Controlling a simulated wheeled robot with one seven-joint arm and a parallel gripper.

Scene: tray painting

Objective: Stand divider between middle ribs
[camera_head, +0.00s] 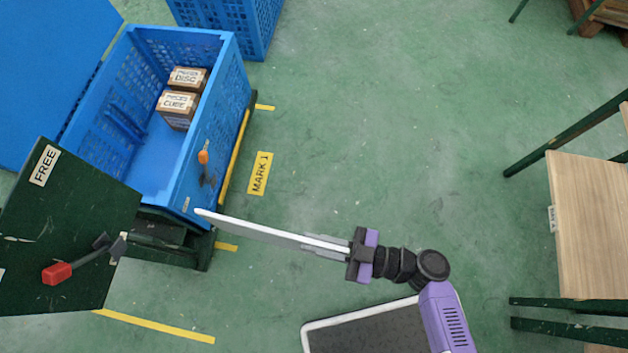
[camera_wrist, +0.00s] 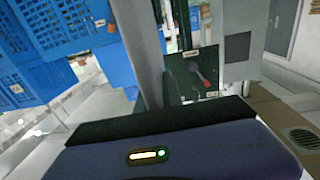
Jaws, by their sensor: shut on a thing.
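The divider (camera_head: 245,228) is a thin, pale panel seen nearly edge-on in the camera_head view. My gripper (camera_head: 316,244) is shut on its right end. The divider's left end reaches close to the near right corner of the open blue crate (camera_head: 222,125); I cannot tell whether they touch. Dark blue upright ribs (camera_head: 125,122) show on the crate's left inner wall; which are the middle ones is unclear. In the camera_wrist view a grey upright panel (camera_wrist: 148,50), likely the divider, rises beyond my gripper's dark body.
Boxes labelled DISC (camera_head: 188,77) and CUBE (camera_head: 178,108) stand at the crate's far right; the nearer crate floor is clear. An orange-knobbed lever (camera_head: 203,157) is by the crate's right wall. A green FREE panel (camera_head: 65,230) with a red-handled lever stands left. A wooden table (camera_head: 590,220) is right.

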